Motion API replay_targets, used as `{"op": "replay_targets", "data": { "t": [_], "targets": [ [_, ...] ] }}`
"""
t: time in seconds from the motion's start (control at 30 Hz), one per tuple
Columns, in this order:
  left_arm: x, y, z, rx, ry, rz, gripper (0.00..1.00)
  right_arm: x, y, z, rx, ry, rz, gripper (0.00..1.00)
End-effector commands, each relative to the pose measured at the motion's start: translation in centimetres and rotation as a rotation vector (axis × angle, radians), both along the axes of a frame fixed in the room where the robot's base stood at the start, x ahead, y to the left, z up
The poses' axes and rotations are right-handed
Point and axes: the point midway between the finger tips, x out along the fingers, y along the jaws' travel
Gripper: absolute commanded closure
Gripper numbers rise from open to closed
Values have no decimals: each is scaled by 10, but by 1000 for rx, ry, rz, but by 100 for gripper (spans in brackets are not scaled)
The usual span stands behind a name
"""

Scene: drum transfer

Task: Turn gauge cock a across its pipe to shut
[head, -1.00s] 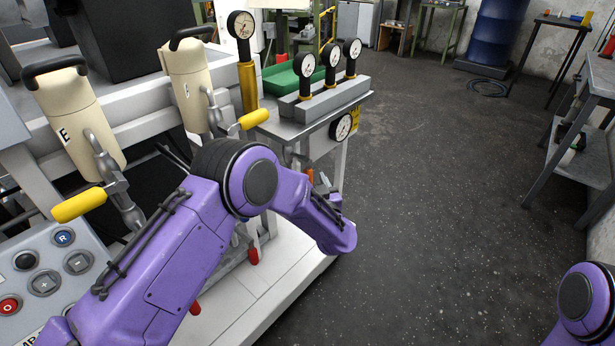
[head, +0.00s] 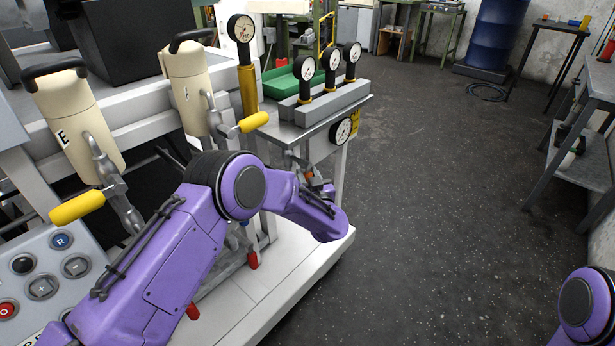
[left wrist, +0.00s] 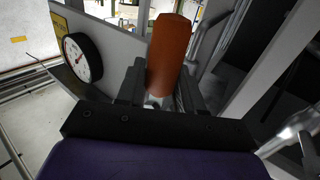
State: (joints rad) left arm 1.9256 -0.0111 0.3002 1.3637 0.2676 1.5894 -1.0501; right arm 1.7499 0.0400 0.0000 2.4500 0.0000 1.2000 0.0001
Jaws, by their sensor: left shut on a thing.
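The orange handle (left wrist: 172,58), which I take to be gauge cock a, stands between my left gripper's fingers (left wrist: 163,88) in the left wrist view. The fingers are shut on it; its upper part sticks out beyond them. In the head view only a bit of the orange handle (head: 309,175) shows, beside my left gripper (head: 316,182), below the bench's front corner. The cock's body and its pipe are mostly hidden by the gripper and my purple forearm, so I cannot tell the handle's angle to the pipe. My right gripper is out of view.
A round dial gauge (head: 341,131) sits on the bench front just above the handle; it also shows in the left wrist view (left wrist: 82,58). Several gauges stand on a grey block (head: 325,102) above. Yellow-handled levers (head: 253,122) are at left.

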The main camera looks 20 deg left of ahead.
Motion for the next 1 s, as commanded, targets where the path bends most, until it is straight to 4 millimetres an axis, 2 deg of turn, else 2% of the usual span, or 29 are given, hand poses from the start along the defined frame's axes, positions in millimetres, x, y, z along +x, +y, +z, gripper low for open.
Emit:
{"op": "replay_targets", "data": {
  "t": [0.3,0.7,1.0],
  "targets": [
    [6,-3,-6,-51,-145,-3,100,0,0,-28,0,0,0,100],
    [15,-7,-3,-152,-420,-2,100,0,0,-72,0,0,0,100],
    [19,-9,3,-199,-540,-2,100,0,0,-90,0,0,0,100]
  ]
}}
